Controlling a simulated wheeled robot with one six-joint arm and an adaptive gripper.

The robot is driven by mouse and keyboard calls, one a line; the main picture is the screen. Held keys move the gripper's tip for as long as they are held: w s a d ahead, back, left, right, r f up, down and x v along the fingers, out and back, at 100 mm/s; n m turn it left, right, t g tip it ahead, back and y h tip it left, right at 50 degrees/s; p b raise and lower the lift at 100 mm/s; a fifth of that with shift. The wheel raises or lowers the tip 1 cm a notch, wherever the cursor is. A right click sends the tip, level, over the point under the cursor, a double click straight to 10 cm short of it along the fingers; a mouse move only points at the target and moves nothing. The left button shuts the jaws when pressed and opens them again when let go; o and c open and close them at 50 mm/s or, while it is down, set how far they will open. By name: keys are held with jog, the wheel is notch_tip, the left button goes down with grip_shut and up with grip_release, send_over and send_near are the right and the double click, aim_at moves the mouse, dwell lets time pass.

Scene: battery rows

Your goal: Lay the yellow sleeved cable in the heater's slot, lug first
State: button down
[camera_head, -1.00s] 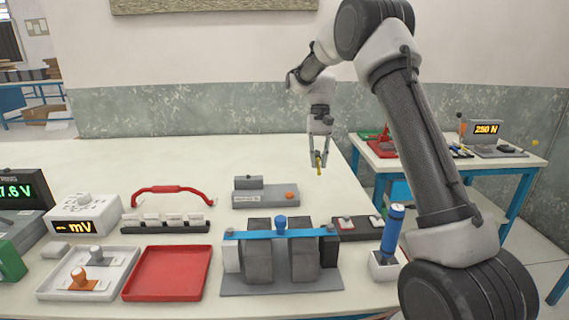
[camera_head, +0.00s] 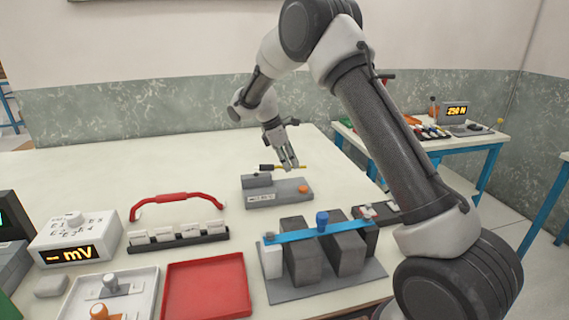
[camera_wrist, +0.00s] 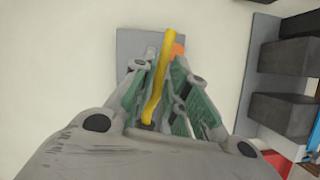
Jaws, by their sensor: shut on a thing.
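The yellow sleeved cable (camera_head: 302,167) is held roughly level by my gripper (camera_head: 288,163), whose jaws are shut on it. A dark end piece shows on the cable's left in the head view; I cannot tell if this is the lug. The cable also runs between the fingers in the wrist view (camera_wrist: 160,75). The heater (camera_head: 283,196) is a low grey block with a raised grey piece at its left and an orange knob at its right. The cable appears above it, apart from it. In the wrist view the heater (camera_wrist: 128,45) lies beyond the fingers, partly covered; its slot is hidden.
Near the heater stand dark battery blocks (camera_head: 297,255) under a blue bar (camera_head: 300,233). A red handle (camera_head: 178,198), a row of white-topped pieces (camera_head: 178,238), a red tray (camera_head: 208,262) and an mV meter (camera_head: 75,238) lie left. The table behind is clear.

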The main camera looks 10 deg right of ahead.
aim_at(289, 187)
jog(key=shift+w+a+f+n+t, duration=0.15)
jog(key=shift+w+a+n+t, duration=0.1)
jog(key=shift+a+n, duration=0.25)
jog(key=shift+w+a+f+n+t, duration=0.1)
jog(key=shift+a+n+t, duration=0.15)
jog(key=shift+n, duration=0.45)
jog(key=shift+f, duration=0.1)
jog(key=shift+d+f, duration=0.1)
jog(key=shift+f, duration=3.1)
jog(key=c, duration=1.3)
grip_release()
